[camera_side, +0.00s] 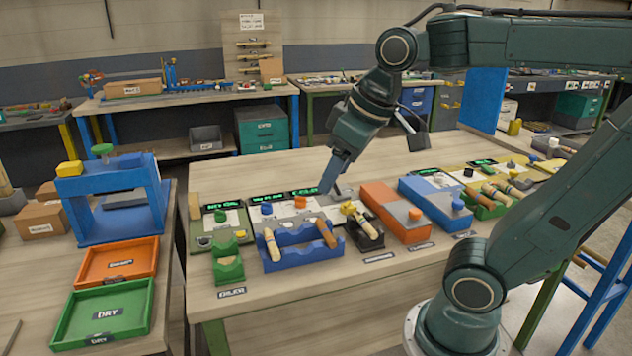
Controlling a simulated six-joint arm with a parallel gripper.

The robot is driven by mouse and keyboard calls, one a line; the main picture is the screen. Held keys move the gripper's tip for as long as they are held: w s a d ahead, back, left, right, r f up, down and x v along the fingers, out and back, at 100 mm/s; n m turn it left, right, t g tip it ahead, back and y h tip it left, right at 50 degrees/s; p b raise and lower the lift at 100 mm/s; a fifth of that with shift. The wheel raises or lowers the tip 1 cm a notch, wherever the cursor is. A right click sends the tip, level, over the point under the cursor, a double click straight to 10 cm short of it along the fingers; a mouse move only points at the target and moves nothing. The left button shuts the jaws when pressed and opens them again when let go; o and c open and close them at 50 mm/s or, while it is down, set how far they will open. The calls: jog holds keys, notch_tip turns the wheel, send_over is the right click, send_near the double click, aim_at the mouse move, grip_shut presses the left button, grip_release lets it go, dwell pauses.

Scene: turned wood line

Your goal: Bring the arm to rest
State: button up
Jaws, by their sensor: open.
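My gripper (330,188) points down over the middle of the wooden table (300,335). Its fingertips are above the panels behind the blue rack and the black holder. I see nothing held in it, though the gap between its fingers is hard to make out at this angle. My arm comes in from the right and arches over the table. The blue rack (290,257) holds light and brown turned wood pieces. The black holder (371,240) beside it has a light wood piece (362,222) leaning in it.
A green holder (228,268) stands at the left. Orange (398,212) and blue (436,205) boxes stand right of the gripper. On the left bench are a blue press (95,205), an orange tray (90,277) and a green tray (70,325). The table's front strip is mostly clear.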

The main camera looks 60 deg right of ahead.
jog(key=s+a+f, duration=0.1)
jog(key=s+f, duration=0.2)
jog(key=s, duration=0.2)
jog(key=shift+s+a+f+t, duration=0.2)
jog(key=shift+s+f+t, duration=0.1)
jog(key=shift+t, duration=0.1)
dwell(0.7)
